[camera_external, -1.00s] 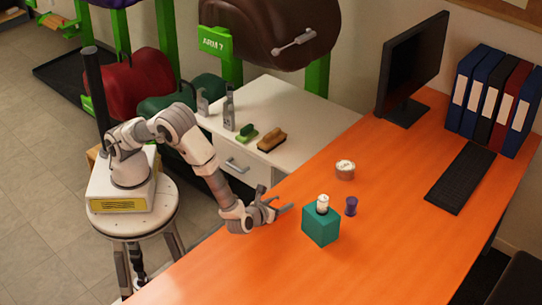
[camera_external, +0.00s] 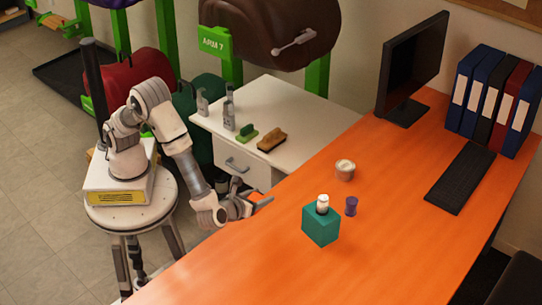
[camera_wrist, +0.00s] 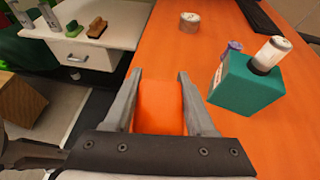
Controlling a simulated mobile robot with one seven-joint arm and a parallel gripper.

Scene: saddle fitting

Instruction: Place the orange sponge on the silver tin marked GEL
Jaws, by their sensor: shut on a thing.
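My gripper (camera_wrist: 158,95) is shut on an orange sponge (camera_wrist: 158,108), which shows as a brighter orange block between the two fingers in the wrist view. In the external view my gripper (camera_external: 256,198) is by the left edge of the orange desk, and the sponge is hard to tell from the desk there. A small round tin with a pale top (camera_external: 345,170) stands on the desk, apart from my gripper, beyond it and to the right. It also shows at the top of the wrist view (camera_wrist: 189,22). Its marking is too small to read.
A white cabinet (camera_external: 300,105) holds brushes and bottles. A monitor (camera_external: 411,70) and keyboard (camera_external: 461,178) are farther back.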

